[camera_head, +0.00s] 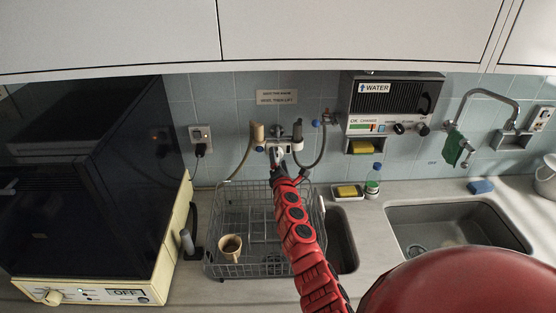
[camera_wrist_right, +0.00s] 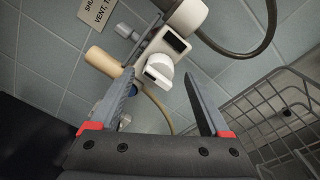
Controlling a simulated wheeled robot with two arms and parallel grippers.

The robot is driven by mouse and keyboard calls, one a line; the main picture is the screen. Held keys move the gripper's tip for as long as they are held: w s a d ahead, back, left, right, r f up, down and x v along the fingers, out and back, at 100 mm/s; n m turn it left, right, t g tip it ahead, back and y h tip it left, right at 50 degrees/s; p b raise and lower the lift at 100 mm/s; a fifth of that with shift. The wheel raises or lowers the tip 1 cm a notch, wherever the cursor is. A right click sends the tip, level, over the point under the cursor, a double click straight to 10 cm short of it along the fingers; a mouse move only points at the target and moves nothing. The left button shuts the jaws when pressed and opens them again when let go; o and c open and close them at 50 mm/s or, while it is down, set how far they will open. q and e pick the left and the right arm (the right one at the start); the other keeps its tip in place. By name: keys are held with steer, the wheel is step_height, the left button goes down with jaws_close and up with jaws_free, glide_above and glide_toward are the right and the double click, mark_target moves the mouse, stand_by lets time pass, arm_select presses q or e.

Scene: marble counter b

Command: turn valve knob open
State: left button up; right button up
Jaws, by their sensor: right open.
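The valve (camera_head: 287,142) is a pale fitting with hoses on the tiled back wall. In the right wrist view its white knob (camera_wrist_right: 160,68), with a dark rectangular mark, lies ahead, between the lines of the two fingers. A tan cylindrical part (camera_wrist_right: 101,61) sticks out to its left. My right gripper (camera_head: 277,160) is at the valve, and its hand hides part of the fitting. In the right wrist view this gripper (camera_wrist_right: 161,82) is open and empty, its fingertips on either side of the knob. I cannot tell whether they touch it. My left gripper is not in view.
A wire dish rack (camera_head: 225,262) with a cup (camera_head: 230,247) stands below my right arm. A water unit (camera_head: 391,104) hangs right of the valve. A black-fronted appliance (camera_head: 85,190) fills the left. Upper cabinets overhang the wall. A sink (camera_head: 455,228) is at right.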

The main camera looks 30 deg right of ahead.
steer(key=shift+w+d+r, duration=0.1)
steer(key=shift+w+d, duration=0.05)
steer(key=shift+w, duration=0.3)
jaws_close()
